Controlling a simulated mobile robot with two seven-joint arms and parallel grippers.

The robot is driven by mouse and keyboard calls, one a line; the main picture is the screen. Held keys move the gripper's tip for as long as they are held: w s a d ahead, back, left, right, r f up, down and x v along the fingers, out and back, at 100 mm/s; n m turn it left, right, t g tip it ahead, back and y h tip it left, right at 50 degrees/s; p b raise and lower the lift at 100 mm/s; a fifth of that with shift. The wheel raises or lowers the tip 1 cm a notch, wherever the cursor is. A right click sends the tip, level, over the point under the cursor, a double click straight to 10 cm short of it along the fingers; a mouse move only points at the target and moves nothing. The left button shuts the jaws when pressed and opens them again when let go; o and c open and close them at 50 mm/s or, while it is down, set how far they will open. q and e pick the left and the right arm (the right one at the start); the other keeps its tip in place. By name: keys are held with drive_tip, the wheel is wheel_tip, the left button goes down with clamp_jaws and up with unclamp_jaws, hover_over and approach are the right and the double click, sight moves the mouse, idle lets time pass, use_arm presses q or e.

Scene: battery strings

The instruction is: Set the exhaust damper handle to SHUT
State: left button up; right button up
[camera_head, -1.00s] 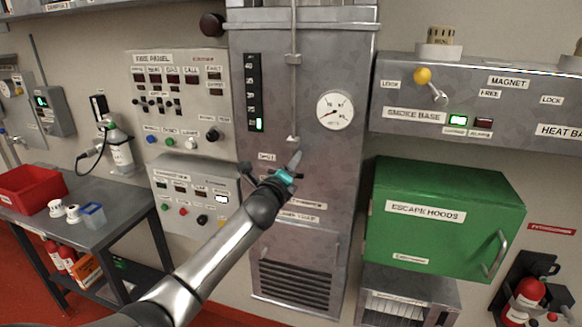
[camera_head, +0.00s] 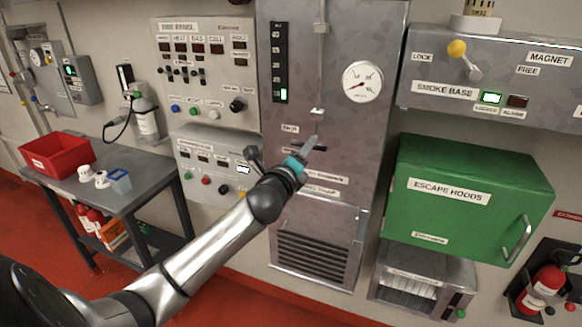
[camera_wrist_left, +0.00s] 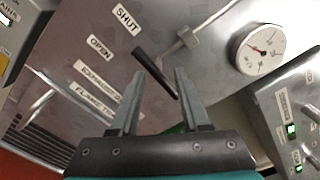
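The damper handle is a thin black rod (camera_wrist_left: 155,73) on the grey cabinet face in the left wrist view. It slants from upper left to lower right, its upper end just below the SHUT label (camera_wrist_left: 126,19). The OPEN label (camera_wrist_left: 100,47) is to the left of the rod. My left gripper (camera_wrist_left: 160,76) has its two fingers apart, one on each side of the rod in the picture. I cannot tell whether either finger touches it. In the head view the left gripper (camera_head: 308,147) is at the cabinet front. My right gripper is not in view.
A round gauge (camera_head: 362,82) and a vertical rod (camera_head: 323,60) are above the gripper on the cabinet. A green escape hoods box (camera_head: 470,205) juts out at right. A control box (camera_head: 213,165) is at left, with a grey table (camera_head: 140,175) farther left.

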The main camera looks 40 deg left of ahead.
use_arm(q)
drive_tip(key=v, duration=0.8)
drive_tip(key=shift+b, duration=0.3)
wheel_tip(320, 180, down, 25)
drive_tip(key=s+a+n+g+b, duration=0.2)
drive_tip(key=n+g+b, duration=0.3)
drive_tip(key=s+d+f+n+g+h+b, duration=0.1)
drive_tip(key=s+d+f+n+g+b, duration=0.3)
drive_tip(key=f, duration=0.7)
drive_tip(key=s+a+f+n+h, duration=0.1)
drive_tip(key=s+f, duration=0.5)
drive_tip(key=f, duration=0.6)
drive_tip(key=s+d+f+n+g+b, duration=0.2)
drive_tip(key=s+d+f+n, duration=0.1)
drive_tip(key=s+f, duration=0.5)
drive_tip(key=s+d+f+n+g+h+b, duration=0.1)
drive_tip(key=s+d+f+n+g+b, duration=0.1)
drive_tip(key=s+d+f, duration=0.4)
drive_tip(key=s+d+f+n+g+h+b, duration=0.1)
drive_tip(key=s+d+f+n+g+b, duration=0.1)
drive_tip(key=s+f, duration=0.9)
drive_tip(key=s+d+n+g, duration=0.1)
drive_tip(key=s+d+n, duration=0.1)
drive_tip(key=s, duration=0.5)
drive_tip(key=shift+s+d+f+n+b, duration=0.15)
drive_tip(key=shift+d+f+n+b, duration=0.15)
drive_tip(key=shift+d, duration=0.1)
